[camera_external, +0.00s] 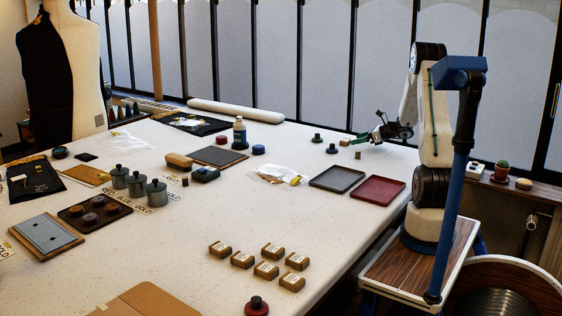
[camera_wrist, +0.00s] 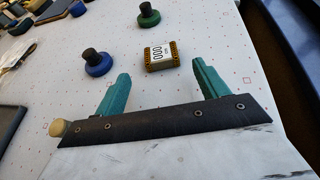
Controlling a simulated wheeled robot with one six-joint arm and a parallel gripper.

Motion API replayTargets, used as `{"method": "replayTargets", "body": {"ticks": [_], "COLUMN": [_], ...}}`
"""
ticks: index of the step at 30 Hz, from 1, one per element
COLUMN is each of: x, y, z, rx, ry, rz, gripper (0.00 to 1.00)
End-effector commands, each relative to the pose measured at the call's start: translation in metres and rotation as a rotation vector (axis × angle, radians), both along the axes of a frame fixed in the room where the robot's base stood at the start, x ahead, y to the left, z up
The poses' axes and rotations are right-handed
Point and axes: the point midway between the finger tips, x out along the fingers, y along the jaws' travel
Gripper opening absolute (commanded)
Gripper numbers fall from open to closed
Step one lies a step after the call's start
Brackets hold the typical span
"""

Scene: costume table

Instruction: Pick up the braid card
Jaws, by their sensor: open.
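The likely braid card (camera_wrist: 160,57) is a small block with black-and-gold edges and a white label marked with digits. It lies flat on the white table in the wrist view, beyond and between my fingertips. In the outside view, a small brown block (camera_external: 346,142) just left of my gripper appears to be the same thing. My gripper (camera_wrist: 162,80) has two teal fingers spread apart with nothing between them. In the outside view my gripper (camera_external: 368,136) is low over the far right part of the table.
A blue-based knob (camera_wrist: 98,63) stands left of the card and a green one (camera_wrist: 148,15) beyond it. A beige-topped piece (camera_wrist: 58,128) is close by my gripper's left end. A grey tray (camera_external: 338,188) and a red tray (camera_external: 377,199) lie nearer the outside camera.

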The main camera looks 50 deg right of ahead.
Motion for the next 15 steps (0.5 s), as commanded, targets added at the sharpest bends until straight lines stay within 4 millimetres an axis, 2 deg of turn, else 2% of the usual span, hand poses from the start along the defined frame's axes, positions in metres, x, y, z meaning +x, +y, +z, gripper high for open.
{"method": "replayTargets", "body": {"ticks": [7,15], "x": [0.035,0.040], "y": [0.004,0.004], "z": [-0.014,-0.016], "rx": [0.001,0.000], "ry": [0.001,0.001], "rz": [0.004,0.002], "gripper": [0.73,0.73]}}
